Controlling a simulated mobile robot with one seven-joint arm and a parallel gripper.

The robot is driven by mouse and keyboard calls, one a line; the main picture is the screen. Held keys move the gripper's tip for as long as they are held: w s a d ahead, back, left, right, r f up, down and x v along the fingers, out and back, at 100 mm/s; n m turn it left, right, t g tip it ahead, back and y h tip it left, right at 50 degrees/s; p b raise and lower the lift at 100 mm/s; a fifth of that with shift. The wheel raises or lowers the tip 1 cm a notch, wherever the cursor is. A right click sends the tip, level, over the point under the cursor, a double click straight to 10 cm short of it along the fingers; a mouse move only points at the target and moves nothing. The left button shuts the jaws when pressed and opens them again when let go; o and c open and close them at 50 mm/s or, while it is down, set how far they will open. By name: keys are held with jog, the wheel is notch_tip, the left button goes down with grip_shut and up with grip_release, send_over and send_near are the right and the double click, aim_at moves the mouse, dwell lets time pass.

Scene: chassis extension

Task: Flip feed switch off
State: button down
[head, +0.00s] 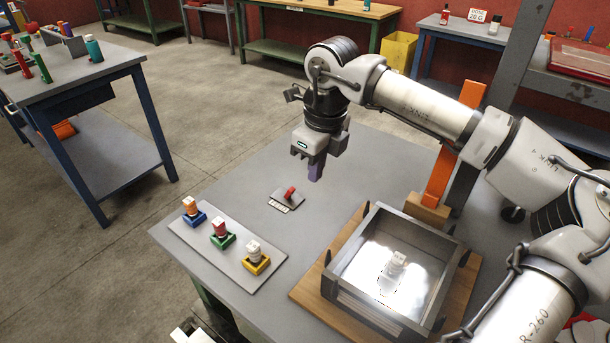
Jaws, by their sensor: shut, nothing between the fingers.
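The feed switch (287,198) is a small grey plate with a red lever and a pale label at its front edge. It sits on the grey table top, left of the middle. The red lever (290,192) stands tilted on the plate; its on or off side cannot be read. My gripper (316,172) points down above the table, to the upper right of the switch. Its fingers are shut and empty, and appear apart from the lever.
A grey tray (240,278) with blue, green and yellow holders, each with a capped item, lies front left. A metal-walled box (345,298) on a wooden board holds a pale object, front right. An orange upright (450,155) stands behind. The table is clear around the switch.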

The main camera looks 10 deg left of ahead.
aim_at(311, 213)
jog(key=shift+d, duration=0.2)
jog(key=f, duration=0.3)
jog(key=f+p, duration=0.1)
jog(key=f, duration=0.2)
jog(key=a+f+p, duration=0.1)
jog(key=f, duration=0.3)
jog(key=shift+w, duration=0.2)
jog(key=shift+w+a+r+p, duration=0.25)
jog(key=shift+a+r+p, duration=0.1)
jog(key=shift+a, duration=0.2)
jog(key=shift+w+a+r+p, duration=0.25)
jog(key=shift+a+p, duration=0.1)
jog(key=shift+a, duration=0.2)
jog(key=shift+w+a+r+p, duration=0.25)
jog(key=shift+a+r+p, duration=0.1)
jog(key=shift+a, duration=0.2)
